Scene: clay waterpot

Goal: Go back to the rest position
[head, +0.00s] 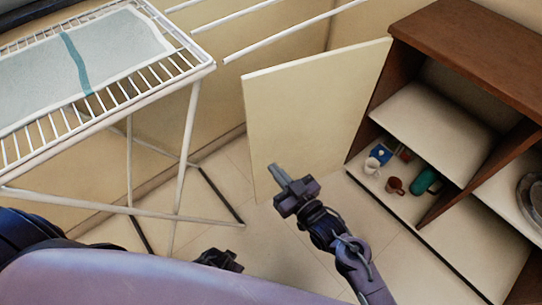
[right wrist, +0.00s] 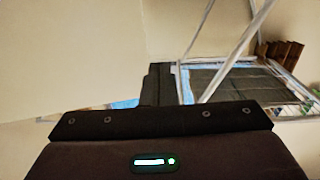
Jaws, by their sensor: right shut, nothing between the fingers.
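My right gripper (head: 281,174) is shut and empty in the middle of the head view, in front of the cream cabinet door (head: 305,115). In the right wrist view its dark fingers (right wrist: 157,84) are together, with nothing held between them. My left gripper (head: 220,260) shows only as a dark shape at the bottom of the head view, partly hidden behind my own body. Its jaws cannot be made out.
A brown cabinet (head: 480,40) stands open at right. Its lower shelf holds a white cup (head: 371,166), a brown cup (head: 394,186), a teal bottle (head: 424,180) and a blue box (head: 381,154). A white drying rack (head: 190,120) with a towel (head: 110,45) stands at left. Floor between is clear.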

